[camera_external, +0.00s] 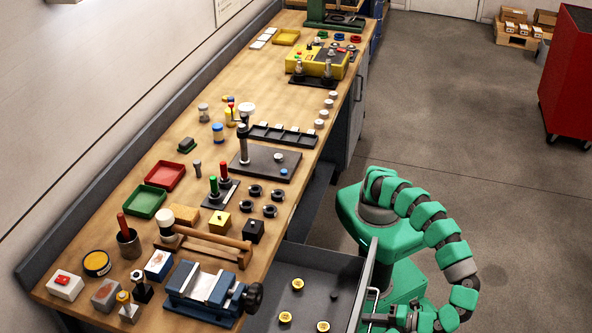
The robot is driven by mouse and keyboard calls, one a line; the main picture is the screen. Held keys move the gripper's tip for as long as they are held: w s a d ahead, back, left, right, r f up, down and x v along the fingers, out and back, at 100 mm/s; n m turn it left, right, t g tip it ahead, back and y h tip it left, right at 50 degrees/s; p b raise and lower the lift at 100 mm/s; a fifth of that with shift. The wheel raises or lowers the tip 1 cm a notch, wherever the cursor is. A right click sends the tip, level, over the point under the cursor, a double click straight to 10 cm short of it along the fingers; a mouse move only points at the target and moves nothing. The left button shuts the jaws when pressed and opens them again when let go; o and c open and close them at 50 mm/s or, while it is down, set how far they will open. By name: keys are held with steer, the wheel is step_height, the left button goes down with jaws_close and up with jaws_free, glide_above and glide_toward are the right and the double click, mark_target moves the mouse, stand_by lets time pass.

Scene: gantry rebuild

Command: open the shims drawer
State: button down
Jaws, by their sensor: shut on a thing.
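A grey drawer (338,262) stands pulled out from under the front of the bench, at the bottom of the view. Several round pieces with yellow tops (298,285) and a small dark piece lie inside it. Its front panel (369,267) faces my arm on the right. I cannot read any label, so the name shims does not show. My gripper (376,319) is at the outer side of the drawer front, low in the picture, and is shut on the drawer's handle. The fingertips and handle are small and partly cut by the lower edge.
The wooden bench (205,105) above carries a blue vise (205,290) near the drawer, a wooden mallet, trays and small parts. A red cabinet (568,75) stands at the right. The grey floor (460,90) between is clear.

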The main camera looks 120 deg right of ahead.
steer(key=shift+f, duration=0.2)
steer(key=c, duration=1.6)
jaws_free()
steer(key=shift+c, duration=0.2)
steer(key=shift+r, duration=0.15)
steer(key=shift+a, duration=0.1)
steer(key=p+v, duration=1)
steer(key=v, duration=0.1)
steer(key=shift+s+a+p, duration=0.25)
steer(key=shift+s+p, duration=0.05)
steer(key=shift+p, duration=0.05)
